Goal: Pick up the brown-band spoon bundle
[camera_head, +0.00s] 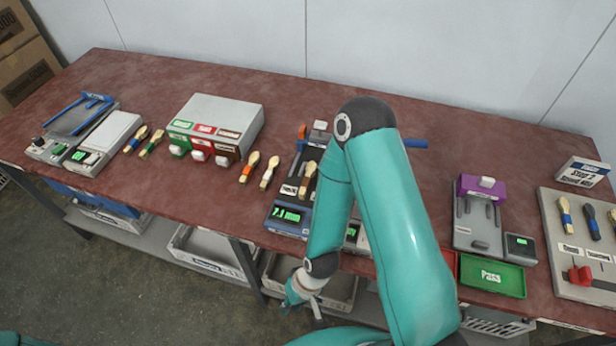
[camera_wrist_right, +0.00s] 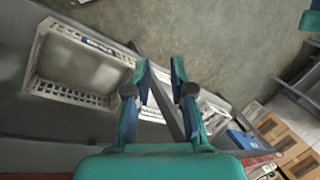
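A spoon bundle with a dark, brownish band (camera_head: 308,178) lies at the middle of the table in the head view, on a small device with a green display. The band's exact colour is hard to tell at this size. My right gripper (camera_head: 303,296) hangs in front of the table's front edge, below and apart from the bundle. In the right wrist view, its two fingers (camera_wrist_right: 161,66) are spread with nothing between them, and the floor and shelf crates show beyond. My left gripper is not in view.
Bundles with orange (camera_head: 250,166), white (camera_head: 269,171), blue (camera_head: 136,139) and green (camera_head: 151,143) bands lie to the left. A grey dispenser box (camera_head: 215,112) stands behind them. A green tray (camera_head: 491,276) is at right. Crates (camera_head: 207,248) sit below the table.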

